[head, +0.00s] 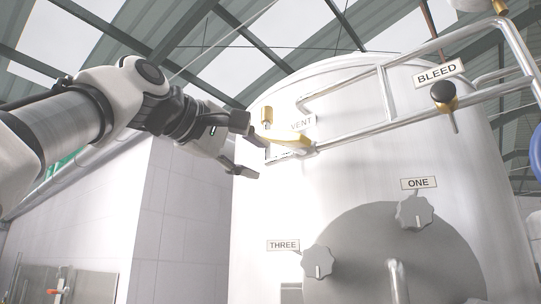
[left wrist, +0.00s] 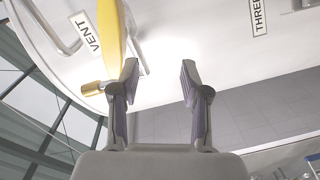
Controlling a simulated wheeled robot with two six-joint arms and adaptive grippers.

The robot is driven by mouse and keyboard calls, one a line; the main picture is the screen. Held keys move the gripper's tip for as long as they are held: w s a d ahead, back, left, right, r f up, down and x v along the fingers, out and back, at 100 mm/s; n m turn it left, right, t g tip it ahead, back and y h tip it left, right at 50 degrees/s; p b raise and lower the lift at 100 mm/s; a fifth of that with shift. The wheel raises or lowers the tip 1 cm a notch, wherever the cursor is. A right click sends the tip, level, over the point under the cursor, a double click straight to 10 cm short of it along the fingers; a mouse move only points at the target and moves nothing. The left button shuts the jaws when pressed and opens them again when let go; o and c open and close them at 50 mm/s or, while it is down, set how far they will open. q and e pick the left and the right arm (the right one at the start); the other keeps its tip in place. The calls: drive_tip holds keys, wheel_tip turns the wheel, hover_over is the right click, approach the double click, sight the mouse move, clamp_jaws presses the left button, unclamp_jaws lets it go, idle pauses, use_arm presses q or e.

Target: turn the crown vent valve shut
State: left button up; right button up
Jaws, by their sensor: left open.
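The crown vent valve has a yellow lever (head: 287,140) on the pipe at the tank's upper left, beside the VENT label (head: 302,124). My left gripper (head: 252,155) is open at the lever's left end. In the left wrist view the yellow lever (left wrist: 112,35) runs down to the left finger of the gripper (left wrist: 159,75), and the gap between the fingers is empty. I cannot tell whether that finger touches the lever. A small brass fitting (head: 267,115) stands near the lever; it also shows in the left wrist view (left wrist: 92,88). My right gripper is out of view.
The large white tank (head: 350,180) stands close behind the gripper. Silver pipes (head: 400,110) run across its top to the BLEED valve's black knob (head: 443,91). Knobs marked ONE (head: 414,212) and THREE (head: 318,262) sit lower. A tiled wall (head: 185,220) stands to the left.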

sight(281, 135)
use_arm(q)
drive_tip(key=shift+m, duration=0.4)
drive_tip(key=shift+s+d+r, duration=1.1)
drive_tip(key=shift+s+r, duration=0.05)
drive_tip(key=shift+r, duration=0.1)
drive_tip(key=shift+t, duration=0.3)
drive_tip(key=w+d+p, duration=0.2)
drive_tip(key=w+d+r+p, duration=0.1)
drive_tip(key=w+d+p, duration=0.1)
drive_tip(key=p, duration=0.1)
drive_tip(key=shift+w+d+r+p, duration=0.1)
drive_tip(key=shift+w+d+p, duration=0.1)
drive_tip(key=shift+p, duration=0.15)
drive_tip(key=shift+s, duration=0.1)
drive_tip(key=shift+s+a, duration=0.3)
drive_tip(key=shift+s, duration=0.3)
drive_tip(key=shift+w+a, duration=0.1)
clamp_jaws()
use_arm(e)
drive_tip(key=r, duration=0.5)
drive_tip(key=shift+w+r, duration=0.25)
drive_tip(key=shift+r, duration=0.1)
